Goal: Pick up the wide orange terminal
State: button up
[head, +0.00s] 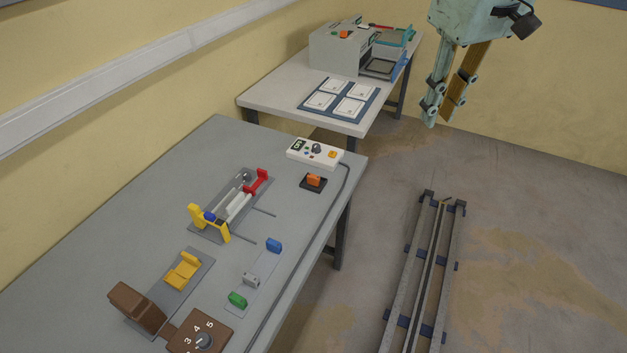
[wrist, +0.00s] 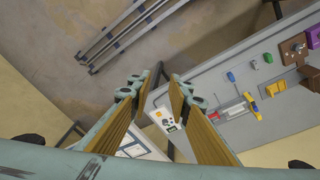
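The wide orange terminal (head: 314,180) sits on a small black base near the right edge of the grey bench (head: 240,148), beside the white control box. I cannot make it out clearly in the wrist view, where a finger covers part of that area. My gripper (head: 439,112) hangs high above the floor, to the right of the bench and well apart from the terminal. In the wrist view its two fingers (wrist: 160,84) stand apart with nothing between them.
The white control box (head: 315,153) has a cable along the bench edge. A fixture with a yellow bracket (head: 207,222) and red part stands left. Blue (head: 274,245), grey and green (head: 238,299) terminals line a strip. My floor rail lies right; a second table (head: 290,102) stands behind.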

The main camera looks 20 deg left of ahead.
jog(key=w+a+f+n, duration=0.2)
jog(key=w+a+f, duration=0.4)
jog(key=w+a, duration=0.2)
jog(key=n+g, duration=0.2)
jog(key=n, duration=0.4)
send_over(313, 176)
notch_tip(313, 176, down, 23)
jog(key=shift+f+h+p, duration=0.1)
jog(key=shift+h+p, duration=0.2)
jog(key=shift+p, duration=0.05)
jog(key=shift+f+b, duration=0.4)
jog(key=shift+f, duration=3.9)
jog(key=shift+f+b, duration=0.35)
jog(key=shift+f, duration=2.25)
